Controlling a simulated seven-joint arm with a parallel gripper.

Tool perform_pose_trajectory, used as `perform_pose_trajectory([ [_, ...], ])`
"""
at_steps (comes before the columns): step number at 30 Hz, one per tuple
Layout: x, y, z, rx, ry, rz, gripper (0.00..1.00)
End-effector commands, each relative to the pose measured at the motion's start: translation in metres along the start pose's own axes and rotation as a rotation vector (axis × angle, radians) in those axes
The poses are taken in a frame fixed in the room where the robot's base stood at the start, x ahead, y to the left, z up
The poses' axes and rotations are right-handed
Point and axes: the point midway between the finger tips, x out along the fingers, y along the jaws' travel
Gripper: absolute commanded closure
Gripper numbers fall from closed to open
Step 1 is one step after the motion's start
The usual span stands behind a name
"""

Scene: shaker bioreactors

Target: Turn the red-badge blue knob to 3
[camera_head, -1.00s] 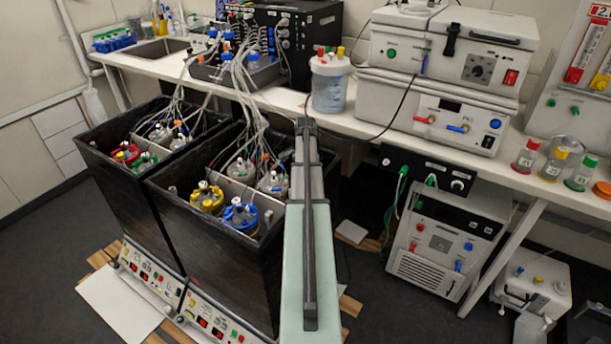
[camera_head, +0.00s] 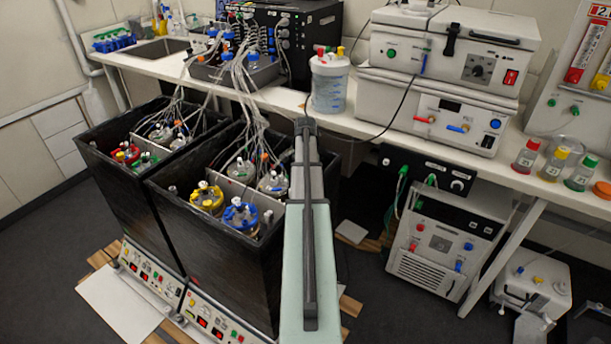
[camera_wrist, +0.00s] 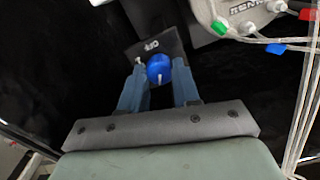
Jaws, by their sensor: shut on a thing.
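In the wrist view, a round blue knob (camera_wrist: 160,67) with a white pointer mark sits in front of a dark plate (camera_wrist: 150,46) that carries small white lettering. The mark points toward the bottom of the picture. My gripper (camera_wrist: 159,80) has its two blue-grey fingers on either side of the knob, shut on it. I see no red badge in the wrist view; the lettering is too small to read surely. In the head view, my arm hides the gripper and this knob.
In the wrist view, a pale device (camera_wrist: 245,12) with green and blue connectors and clear tubes lies at upper right. In the head view, black vessel tanks (camera_head: 215,245) stand left of my arm. A white bench (camera_head: 385,130) with instruments runs behind.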

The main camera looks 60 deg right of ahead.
Motion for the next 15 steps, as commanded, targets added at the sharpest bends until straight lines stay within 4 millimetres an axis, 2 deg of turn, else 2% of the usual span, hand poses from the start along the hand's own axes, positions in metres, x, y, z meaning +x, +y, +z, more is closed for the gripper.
perform_pose_trajectory([
  [15, 0.0, 0.0002, 0.0005, -0.344, 0.0, 0.001, 0.99],
])
